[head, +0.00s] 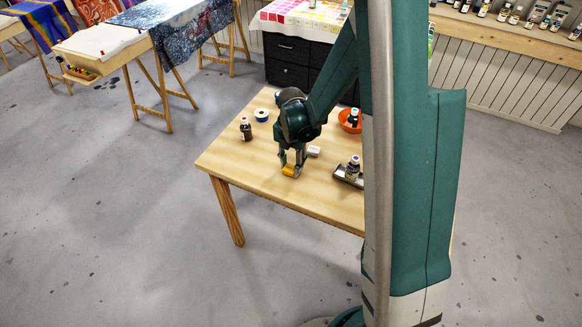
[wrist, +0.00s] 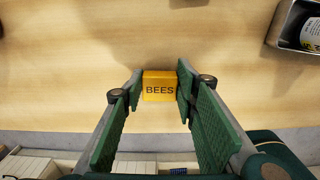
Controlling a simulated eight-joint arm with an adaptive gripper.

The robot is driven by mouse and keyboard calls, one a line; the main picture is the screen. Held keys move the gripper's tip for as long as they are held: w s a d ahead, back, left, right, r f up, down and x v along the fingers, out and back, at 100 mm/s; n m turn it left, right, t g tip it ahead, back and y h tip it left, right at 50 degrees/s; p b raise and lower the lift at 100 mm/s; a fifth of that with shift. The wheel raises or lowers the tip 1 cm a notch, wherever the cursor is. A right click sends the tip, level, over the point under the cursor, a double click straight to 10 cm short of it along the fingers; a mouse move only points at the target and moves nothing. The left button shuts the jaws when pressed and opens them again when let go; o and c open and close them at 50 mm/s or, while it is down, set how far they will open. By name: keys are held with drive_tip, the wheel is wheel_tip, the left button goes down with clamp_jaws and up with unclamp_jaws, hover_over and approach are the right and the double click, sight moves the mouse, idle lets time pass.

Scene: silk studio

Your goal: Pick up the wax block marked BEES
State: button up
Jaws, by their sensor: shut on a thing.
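The wax block (wrist: 159,87) is a small yellow-orange block with the dark word BEES on the side facing the wrist camera. It sits between the two green finger pads of my gripper (wrist: 158,85), which are shut on it. In the head view the wax block (head: 290,170) shows at the fingertips of my gripper (head: 291,167), at or very near the wooden table top (head: 240,165). I cannot tell whether the block touches the table.
A dark bottle (head: 246,130) and a white-and-blue round item (head: 261,115) stand to the left on the table. A white block (head: 314,151) lies right of my gripper. A metal tray (head: 341,177) with a bottle (head: 353,166) and an orange bowl (head: 344,126) are further right.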

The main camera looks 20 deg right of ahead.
sight(291, 166)
wheel_tip(291, 166, up, 9)
drive_tip(key=p, duration=0.1)
drive_tip(key=shift+r, duration=0.15)
idle(0.4)
